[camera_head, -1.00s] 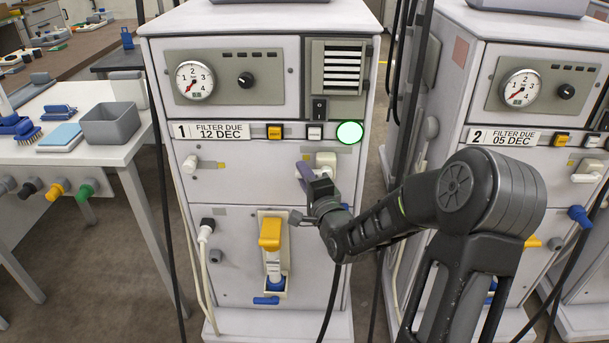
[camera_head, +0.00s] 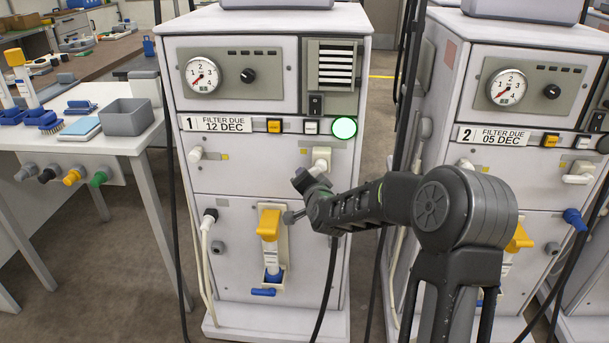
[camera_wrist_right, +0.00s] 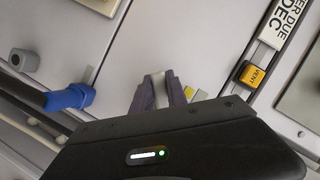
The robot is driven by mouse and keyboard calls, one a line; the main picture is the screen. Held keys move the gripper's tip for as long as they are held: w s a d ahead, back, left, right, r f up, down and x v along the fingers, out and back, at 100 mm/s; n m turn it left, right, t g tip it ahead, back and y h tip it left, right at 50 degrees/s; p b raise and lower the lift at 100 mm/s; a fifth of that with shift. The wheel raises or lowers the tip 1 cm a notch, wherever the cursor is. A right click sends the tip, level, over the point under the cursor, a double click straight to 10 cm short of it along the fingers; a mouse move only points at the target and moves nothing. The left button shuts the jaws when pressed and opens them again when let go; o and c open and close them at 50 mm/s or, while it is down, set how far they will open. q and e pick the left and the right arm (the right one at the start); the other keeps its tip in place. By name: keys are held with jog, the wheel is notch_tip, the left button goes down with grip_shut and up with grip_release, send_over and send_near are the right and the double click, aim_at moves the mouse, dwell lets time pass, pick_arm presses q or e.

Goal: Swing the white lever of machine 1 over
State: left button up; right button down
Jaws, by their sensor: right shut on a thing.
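Machine 1 (camera_head: 262,225) stands upright in the middle of the head view, with its "1" label and a lit green lamp. Its white lever (camera_head: 321,156) is on the right of the front panel, below the lamp. My right gripper (camera_head: 308,175) reaches it from the right and hides part of it. In the right wrist view, the two grey fingers of my right gripper (camera_wrist_right: 159,90) are shut on the white lever (camera_wrist_right: 160,88), which shows as a pale strip between them. My left gripper is not in view.
Machine 2 (camera_head: 500,190) stands to the right, with dark hoses between the machines. A table (camera_head: 110,145) with a grey bin is at left.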

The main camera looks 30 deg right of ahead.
jog(key=shift+s+d+f+n+g+h+p, duration=0.3)
jog(key=shift+s+d+n+g+h+p, duration=0.2)
jog(key=shift+n+p, duration=0.9)
jog(key=shift+s+d+f+n+g+h+p, duration=0.4)
jog(key=shift+d+n+g+p, duration=0.35)
jog(key=shift+p, duration=1.2)
jog(key=shift+s+d+f+n+g+h+p, duration=0.2)
jog(key=shift+s+d+n+g+h+p, duration=0.25)
jog(key=shift+n+p, duration=1)
jog(key=shift+h, duration=0.25)
jog(key=c, duration=1.3)
grip_release()
jog(key=shift+w, duration=0.1)
jog(key=v, duration=0.7)
jog(key=shift+s+a+r, duration=0.1)
jog(key=shift+s+a, duration=0.1)
jog(key=shift+s, duration=0.15)
